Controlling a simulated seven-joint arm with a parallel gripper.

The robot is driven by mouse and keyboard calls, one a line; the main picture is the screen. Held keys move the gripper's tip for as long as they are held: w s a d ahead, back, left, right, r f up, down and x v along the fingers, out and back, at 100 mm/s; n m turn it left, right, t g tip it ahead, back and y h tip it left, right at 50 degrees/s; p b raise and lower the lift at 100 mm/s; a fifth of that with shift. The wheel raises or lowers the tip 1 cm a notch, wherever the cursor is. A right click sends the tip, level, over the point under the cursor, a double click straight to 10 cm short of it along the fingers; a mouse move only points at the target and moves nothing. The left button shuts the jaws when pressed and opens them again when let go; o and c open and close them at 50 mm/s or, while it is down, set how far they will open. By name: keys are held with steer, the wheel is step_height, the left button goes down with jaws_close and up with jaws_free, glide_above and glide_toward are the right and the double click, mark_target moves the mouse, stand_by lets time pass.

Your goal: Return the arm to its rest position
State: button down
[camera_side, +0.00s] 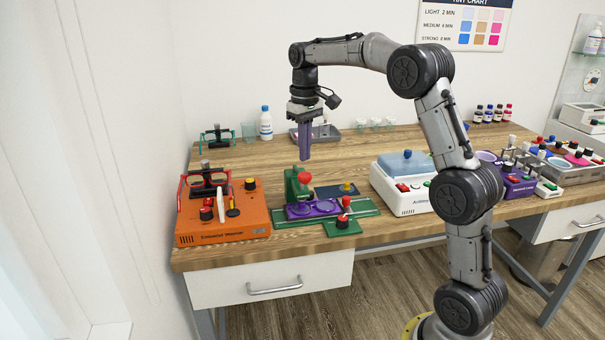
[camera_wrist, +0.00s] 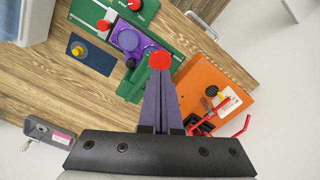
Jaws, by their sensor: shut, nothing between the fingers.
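My gripper (camera_side: 304,156) hangs from my bent arm above the wooden table, pointing down. Its purple fingers are together with nothing between them. In the wrist view the closed fingers (camera_wrist: 160,80) reach up from the black mount at the bottom edge. In that view their tips lie just below the red knob of the green device. In the side view the tips are in the air, apart from the green device (camera_side: 292,185) and its red knob (camera_side: 305,178).
An orange box (camera_side: 240,215) holding red-framed glasses is at the table's left. A white machine (camera_side: 405,203) with a blue lid stands right of the green device. A grey tray (camera_side: 335,138), a white bottle (camera_side: 265,123) and cups stand behind. Bare tabletop (camera_side: 345,168) lies between.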

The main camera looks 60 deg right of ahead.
steer(key=shift+r, duration=0.3)
steer(key=shift+a+r, duration=0.15)
steer(key=shift+a, duration=0.05)
steer(key=s+a+r+n+t, duration=0.2)
steer(key=s+a+r+t, duration=0.1)
steer(key=s+a+r, duration=0.75)
steer(key=s+a+f+t, duration=0.1)
steer(key=s+a+f, duration=0.2)
steer(key=s+f, duration=0.3)
steer(key=s+a+f+n+t, duration=0.1)
steer(key=s+a+f, duration=0.2)
steer(key=s+f, duration=0.4)
steer(key=s, duration=0.3)
steer(key=shift+a+t, duration=0.3)
steer(key=shift+a, duration=0.05)
